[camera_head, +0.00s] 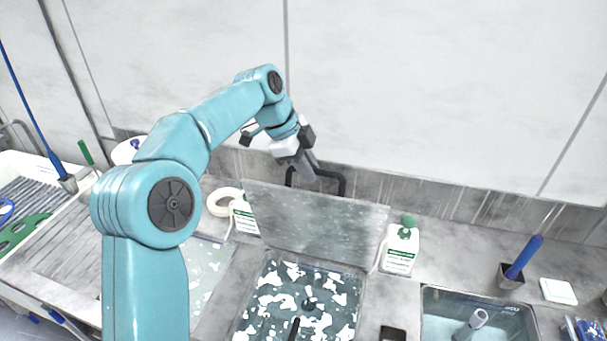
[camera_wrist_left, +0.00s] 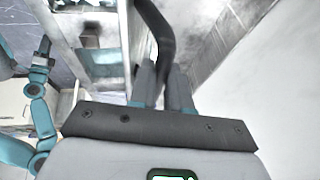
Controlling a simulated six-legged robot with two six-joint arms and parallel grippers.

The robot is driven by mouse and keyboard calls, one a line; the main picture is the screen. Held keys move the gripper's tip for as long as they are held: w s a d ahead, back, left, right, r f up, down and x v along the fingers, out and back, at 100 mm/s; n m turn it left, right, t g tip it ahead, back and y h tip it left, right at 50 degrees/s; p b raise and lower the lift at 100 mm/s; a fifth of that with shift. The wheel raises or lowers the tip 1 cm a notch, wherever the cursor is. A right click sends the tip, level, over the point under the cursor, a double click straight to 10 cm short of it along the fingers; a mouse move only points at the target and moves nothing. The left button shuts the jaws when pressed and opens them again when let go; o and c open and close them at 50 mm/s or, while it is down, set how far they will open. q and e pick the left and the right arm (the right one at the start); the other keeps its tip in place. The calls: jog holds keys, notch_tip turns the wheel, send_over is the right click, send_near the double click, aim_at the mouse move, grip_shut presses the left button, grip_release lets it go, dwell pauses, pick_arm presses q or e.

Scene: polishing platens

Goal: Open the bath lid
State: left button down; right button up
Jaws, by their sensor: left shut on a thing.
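The bath lid (camera_head: 315,222) is a grey, speckled panel that stands raised and tilted back at the rear edge of the bath (camera_head: 243,318). The bath below it is uncovered and shows dark liquid with white foam patches. The lid's black bar handle (camera_head: 341,184) is at its top edge. My left gripper (camera_head: 306,168) is at the left part of this handle. In the left wrist view, the left gripper's fingers (camera_wrist_left: 163,90) are shut on the dark handle (camera_wrist_left: 158,35). My right gripper does not show.
A white bottle with a green cap (camera_head: 401,248) stands just right of the lid. A roll of white tape (camera_head: 222,201) and another bottle (camera_head: 245,215) are on its left. A sink (camera_head: 430,296) is at the right, and a blue-handled tool (camera_head: 524,258) stands in a holder. The wall rises close behind.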

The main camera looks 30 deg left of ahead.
pick_arm(q)
jog(key=shift+w+a+f, duration=0.15)
jog(key=shift+w+a, duration=0.05)
jog(key=shift+w, duration=0.4)
jog(key=shift+w+a+f, duration=0.15)
jog(key=shift+w+a, duration=0.05)
jog(key=shift+w, duration=0.45)
jog(key=c, duration=1.1)
grip_release()
jog(key=v, duration=0.7)
jog(key=shift+w+a, duration=0.3)
jog(key=shift+w, duration=0.05)
jog(key=shift+r, duration=0.1)
jog(key=shift+s+d+r, duration=0.1)
jog(key=shift+s, duration=0.05)
